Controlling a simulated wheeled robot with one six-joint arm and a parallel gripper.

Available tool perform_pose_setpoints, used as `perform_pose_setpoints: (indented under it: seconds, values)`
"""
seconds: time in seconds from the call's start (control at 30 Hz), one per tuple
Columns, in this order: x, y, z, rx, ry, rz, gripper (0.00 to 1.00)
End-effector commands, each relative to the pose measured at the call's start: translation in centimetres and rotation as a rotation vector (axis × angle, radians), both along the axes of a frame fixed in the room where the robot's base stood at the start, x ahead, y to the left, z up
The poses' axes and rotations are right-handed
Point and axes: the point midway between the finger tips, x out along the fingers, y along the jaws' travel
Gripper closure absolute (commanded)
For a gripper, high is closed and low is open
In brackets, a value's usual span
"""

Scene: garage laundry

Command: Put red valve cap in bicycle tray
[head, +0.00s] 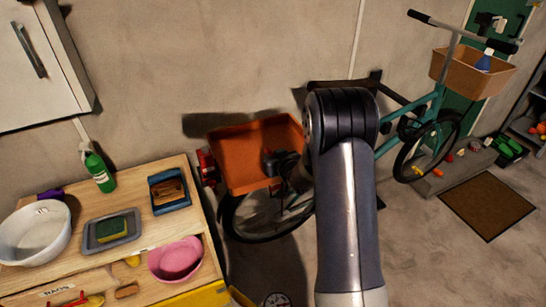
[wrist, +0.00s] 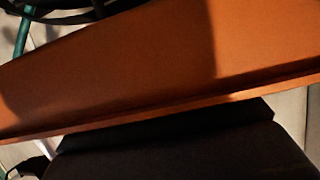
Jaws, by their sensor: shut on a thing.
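The bicycle tray, an open orange box (head: 232,150), sits over the rear wheel in the head view. Its orange wall (wrist: 120,75) fills much of the wrist view. My gripper (head: 280,163) is a dark shape over the right part of the tray, partly hidden by my arm. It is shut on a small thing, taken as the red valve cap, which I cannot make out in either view. A dark shape fills the bottom of the wrist view, and no fingertips are clear there.
The teal bicycle (head: 432,110) leans along the wall, with a tan front basket (head: 470,75). A wooden workbench (head: 150,215) at left holds a green bottle (head: 99,170), a pink bowl (head: 176,259) and a blue tray (head: 169,204). A brown mat (head: 487,205) lies at right.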

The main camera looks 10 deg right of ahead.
Motion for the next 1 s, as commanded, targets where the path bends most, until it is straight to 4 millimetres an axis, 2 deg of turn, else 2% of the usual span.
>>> perform_pose_setpoints:
  seconds: [0.67, 0.7, 0.93, 1.0]
  values:
    - [-0.2, 0.0, -1.6, -0.001, 0.009, 0.001, 1.0]
    - [-0.2, 0.0, -1.6, -0.002, 0.01, 0.001, 0.78]
    - [-0.3, 0.0, -2.0, -0.006, 0.017, 0.002, 0.59]
    - [-0.3, 0.0, -2.0, -0.006, 0.017, 0.002, 0.57]
